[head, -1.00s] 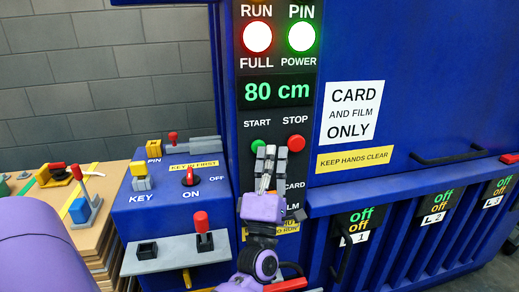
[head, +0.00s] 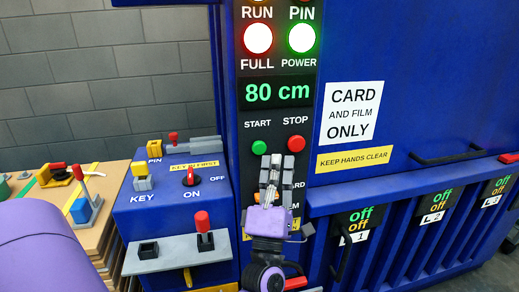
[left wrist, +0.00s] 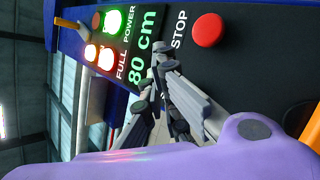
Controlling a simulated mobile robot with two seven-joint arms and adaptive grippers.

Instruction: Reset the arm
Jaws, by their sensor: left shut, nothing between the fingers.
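My left gripper (head: 275,165) is in front of the black control panel (head: 277,125) of a blue machine, just below the green START button (head: 259,147) and red STOP button (head: 296,144). Its fingers are together and empty, and they cover part of the labels behind. Both buttons show clear of the fingers in the head view. In the left wrist view the closed fingertips (left wrist: 160,50) point toward the panel, and the STOP button (left wrist: 208,30) is beside them. The display (head: 278,92) reads 80 cm. My right gripper is in neither view.
A blue key box (head: 150,200) with a red switch (head: 190,177) at ON and a grey shelf with a red-handled lever (head: 203,230) stands left of the panel. A stack of cardboard (head: 85,245) lies further left. A black handle (head: 450,157) projects at right.

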